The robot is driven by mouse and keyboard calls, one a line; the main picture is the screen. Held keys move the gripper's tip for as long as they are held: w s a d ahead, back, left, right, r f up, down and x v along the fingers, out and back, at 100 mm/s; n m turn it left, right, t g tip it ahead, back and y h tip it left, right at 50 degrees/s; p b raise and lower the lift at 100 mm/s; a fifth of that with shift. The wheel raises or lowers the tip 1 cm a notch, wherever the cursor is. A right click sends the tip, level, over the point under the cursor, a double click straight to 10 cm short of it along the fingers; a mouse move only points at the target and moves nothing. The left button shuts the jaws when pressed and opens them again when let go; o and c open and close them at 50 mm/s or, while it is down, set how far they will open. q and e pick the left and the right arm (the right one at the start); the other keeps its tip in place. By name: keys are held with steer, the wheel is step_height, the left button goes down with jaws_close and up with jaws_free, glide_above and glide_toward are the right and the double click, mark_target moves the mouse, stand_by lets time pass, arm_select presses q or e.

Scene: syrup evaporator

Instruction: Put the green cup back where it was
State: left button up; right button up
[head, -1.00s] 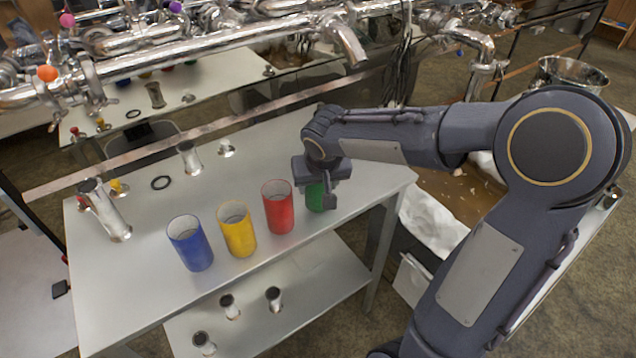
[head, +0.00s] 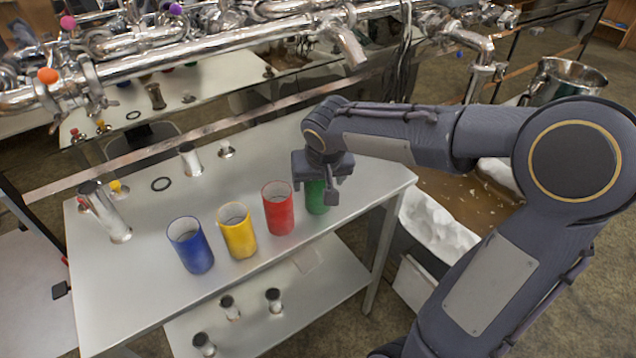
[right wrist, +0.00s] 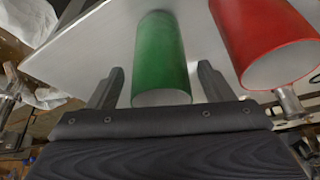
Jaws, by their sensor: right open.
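The green cup (head: 316,197) stands on the metal table (head: 150,262) at the right end of a row of cups. My right gripper (head: 331,196) is over the green cup and hides its upper part in the head view. In the right wrist view the green cup (right wrist: 161,60) lies between the two spread fingers (right wrist: 160,88), with a gap on each side. The gripper is open. The red cup (head: 278,208) stands just left of the green one; it also shows in the right wrist view (right wrist: 262,40). My left gripper is not in view.
The yellow cup (head: 237,231) and blue cup (head: 190,246) continue the row to the left. Metal fittings (head: 104,210) and a black ring (head: 161,184) lie farther back. Steel pipes (head: 230,45) run above the table's far side. The table's front edge is close to the cups.

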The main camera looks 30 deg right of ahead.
steer(key=v, duration=0.9)
steer(key=s+a+f+n+y, duration=0.1)
steer(key=s+a+f+y, duration=0.1)
steer(key=s, duration=0.7)
steer(key=s+a+f+n+t+y, duration=0.1)
steer(key=s+a+f+y, duration=0.2)
steer(key=s, duration=0.6)
step_height(320, 180, down, 2)
steer(key=shift+a+f+p, duration=0.2)
steer(key=shift+a+p, duration=0.1)
steer(key=shift+a, duration=0.2)
step_height(320, 180, up, 3)
steer(key=p, duration=0.3)
